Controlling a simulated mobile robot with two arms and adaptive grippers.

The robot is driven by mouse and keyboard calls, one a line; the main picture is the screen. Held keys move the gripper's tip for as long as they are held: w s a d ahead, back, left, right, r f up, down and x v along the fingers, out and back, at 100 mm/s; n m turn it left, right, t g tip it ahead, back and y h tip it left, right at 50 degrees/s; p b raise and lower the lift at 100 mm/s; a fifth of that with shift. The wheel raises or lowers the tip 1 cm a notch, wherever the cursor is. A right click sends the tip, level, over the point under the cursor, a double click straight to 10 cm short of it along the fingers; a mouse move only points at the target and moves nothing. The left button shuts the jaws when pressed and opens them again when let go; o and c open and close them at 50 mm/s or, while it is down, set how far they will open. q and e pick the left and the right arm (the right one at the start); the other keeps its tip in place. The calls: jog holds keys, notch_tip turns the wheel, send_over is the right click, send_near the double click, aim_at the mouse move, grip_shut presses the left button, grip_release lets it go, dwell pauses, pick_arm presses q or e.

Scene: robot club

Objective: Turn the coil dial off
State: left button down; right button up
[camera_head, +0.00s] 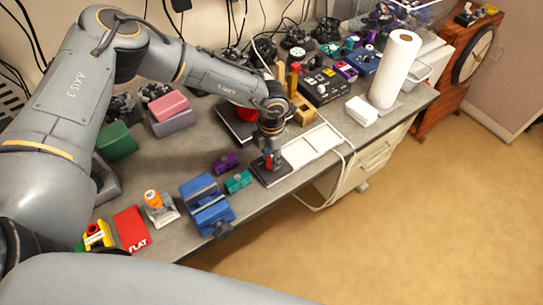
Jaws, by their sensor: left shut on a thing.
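My left arm comes in from the left, and its gripper (272,163) points down over the front end of a small black panel (273,179) near the bench's front edge. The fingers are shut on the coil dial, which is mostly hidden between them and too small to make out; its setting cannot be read. A white board (314,145) lies against the panel's right side. My right gripper is not in view.
A purple block (226,163), a teal block (238,182) and a blue vise (207,204) stand left of the gripper. A paper towel roll (395,69) stands at the right. Behind are a black box (324,86) and wooden blocks (304,110).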

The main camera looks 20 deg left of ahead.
pick_arm(q)
jog(key=shift+f+n+b, duration=0.15)
jog(key=shift+n+b, duration=0.7)
jog(key=shift+n, duration=0.35)
jog(key=n+b, duration=0.4)
jog(key=n, duration=0.2)
jog(key=shift+f+b, duration=0.1)
jog(key=shift+b, duration=0.25)
jog(key=n+b, duration=0.4)
jog(key=n, duration=0.1)
jog(key=shift+n+b, duration=0.3)
jog(key=shift+r+n+b, duration=0.2)
jog(key=shift+n+b, duration=1.2)
jog(key=shift+n, duration=0.5)
jog(key=c, duration=1)
grip_release()
